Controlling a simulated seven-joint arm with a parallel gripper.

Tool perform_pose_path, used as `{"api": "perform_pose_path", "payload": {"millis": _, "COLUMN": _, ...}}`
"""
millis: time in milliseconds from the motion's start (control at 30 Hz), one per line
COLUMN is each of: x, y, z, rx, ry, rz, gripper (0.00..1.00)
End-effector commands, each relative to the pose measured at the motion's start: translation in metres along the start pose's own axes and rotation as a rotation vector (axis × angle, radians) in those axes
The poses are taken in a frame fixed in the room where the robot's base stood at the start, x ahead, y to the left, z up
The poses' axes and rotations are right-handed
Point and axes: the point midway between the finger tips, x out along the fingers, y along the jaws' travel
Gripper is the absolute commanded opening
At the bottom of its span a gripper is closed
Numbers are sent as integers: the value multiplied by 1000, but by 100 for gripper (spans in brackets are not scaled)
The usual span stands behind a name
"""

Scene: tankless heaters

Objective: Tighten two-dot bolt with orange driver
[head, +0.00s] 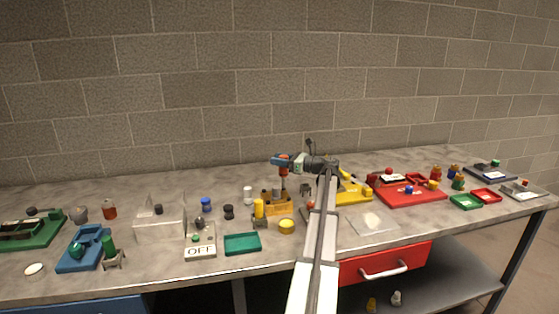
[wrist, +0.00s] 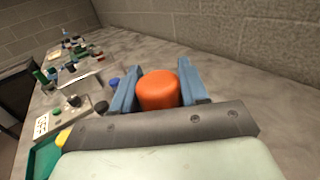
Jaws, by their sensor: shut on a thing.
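My gripper (head: 281,161) is shut on the orange driver (head: 284,171). In the wrist view, the driver's orange handle (wrist: 158,91) sits between the blue fingers. In the head view the driver hangs roughly upright over an orange-yellow block (head: 280,208) near the middle of the table. Its lower end is close to the top of the block; I cannot tell whether it touches a bolt. The two-dot bolt and its dot marks are too small or hidden to make out.
A yellow cylinder (head: 259,210) and a round yellow piece (head: 286,226) stand in front of the block. A green tray (head: 242,244) and an OFF panel (head: 200,251) lie to the front left. A yellow fixture (head: 353,190) and a red tray (head: 408,199) stand to the right.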

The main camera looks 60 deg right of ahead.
Motion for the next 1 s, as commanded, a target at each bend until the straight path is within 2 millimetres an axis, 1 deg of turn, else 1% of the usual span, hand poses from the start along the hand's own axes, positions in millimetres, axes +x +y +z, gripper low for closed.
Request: {"api": "perform_pose_path", "payload": {"millis": 1000, "x": 0, "y": 0, "z": -7, "rx": 0, "ry": 0, "rz": 0, "gripper": 13}}
